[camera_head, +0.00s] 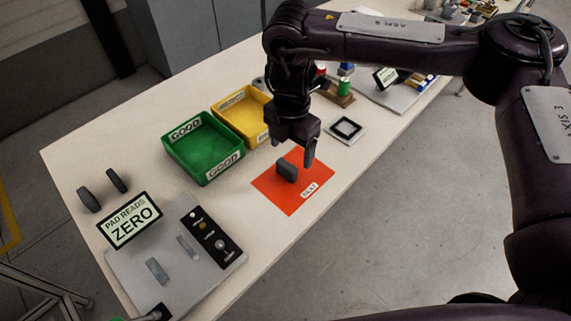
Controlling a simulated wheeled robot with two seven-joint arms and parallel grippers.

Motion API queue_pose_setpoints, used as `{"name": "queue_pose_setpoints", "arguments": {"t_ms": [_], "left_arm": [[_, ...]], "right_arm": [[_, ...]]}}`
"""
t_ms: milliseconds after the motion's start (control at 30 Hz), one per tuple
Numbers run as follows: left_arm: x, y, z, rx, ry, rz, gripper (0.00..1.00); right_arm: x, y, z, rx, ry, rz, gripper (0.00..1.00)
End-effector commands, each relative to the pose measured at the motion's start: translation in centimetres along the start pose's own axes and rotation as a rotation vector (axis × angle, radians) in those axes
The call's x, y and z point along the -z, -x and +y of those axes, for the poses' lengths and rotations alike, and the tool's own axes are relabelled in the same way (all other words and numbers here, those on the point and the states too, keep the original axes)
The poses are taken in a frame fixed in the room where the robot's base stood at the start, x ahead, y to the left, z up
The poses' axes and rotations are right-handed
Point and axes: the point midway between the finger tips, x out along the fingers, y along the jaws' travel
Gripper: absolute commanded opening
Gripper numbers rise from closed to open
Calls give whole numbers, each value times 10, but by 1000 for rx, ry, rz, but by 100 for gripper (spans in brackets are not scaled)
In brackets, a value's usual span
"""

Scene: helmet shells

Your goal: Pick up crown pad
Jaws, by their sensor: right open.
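A dark grey block-shaped pad (287,171) stands on the orange mat (275,194) near the table's front edge. No mark on it shows whether it is the crown pad. My right gripper (293,150) points down just above this pad, with its fingers apart and nothing seen between them. I cannot tell from this view whether the fingers reach down beside the pad. Two more dark grey pads, one thicker (88,199) and one thinner (117,181), stand on the table at the left. My left gripper is not in view.
A green bin (204,148) and a yellow bin (232,106) stand behind the mat. A sign reading "PAD READS ZERO" (130,221) and a grey plate with a black control panel (209,236) are at the left front. A black-framed square (346,129) lies right of the mat.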

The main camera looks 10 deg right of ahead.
Motion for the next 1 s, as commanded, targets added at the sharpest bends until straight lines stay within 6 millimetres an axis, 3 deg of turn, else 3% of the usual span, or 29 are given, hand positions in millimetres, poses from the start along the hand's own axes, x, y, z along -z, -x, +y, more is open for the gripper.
{"name": "queue_pose_setpoints", "arguments": {"t_ms": [500,800,1000], "left_arm": [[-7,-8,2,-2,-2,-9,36],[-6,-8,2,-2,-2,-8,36],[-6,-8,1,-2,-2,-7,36]], "right_arm": [[8,-68,5,0,0,7,76],[8,-71,6,-3,1,4,76],[8,-71,6,-3,1,4,50]]}}
